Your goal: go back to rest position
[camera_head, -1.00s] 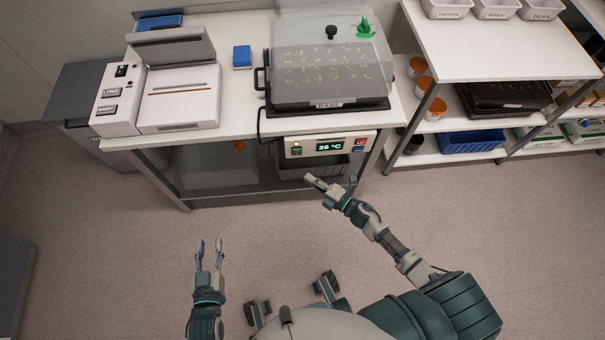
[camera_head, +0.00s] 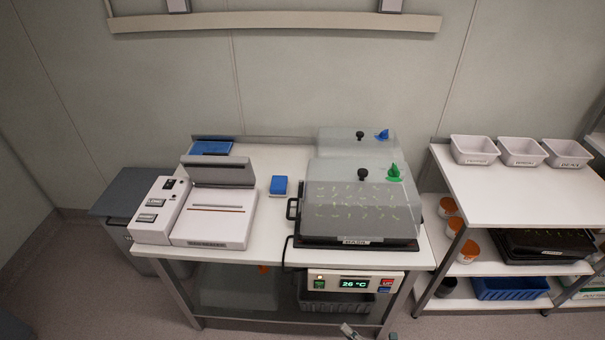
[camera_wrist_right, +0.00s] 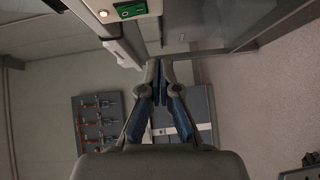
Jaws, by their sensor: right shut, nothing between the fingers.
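My right gripper (camera_head: 348,330) just shows at the bottom edge of the head view, in front of the bench and below the control panel (camera_head: 352,282) that reads 26 °C. My left gripper is out of view.
The bench (camera_head: 272,165) carries a white device (camera_head: 212,218), a blue block (camera_head: 279,185) and clear-domed trays with seedlings (camera_head: 362,200). A shelf unit (camera_head: 500,195) with white bins stands at right. Some floor (camera_head: 480,325) is clear in front.

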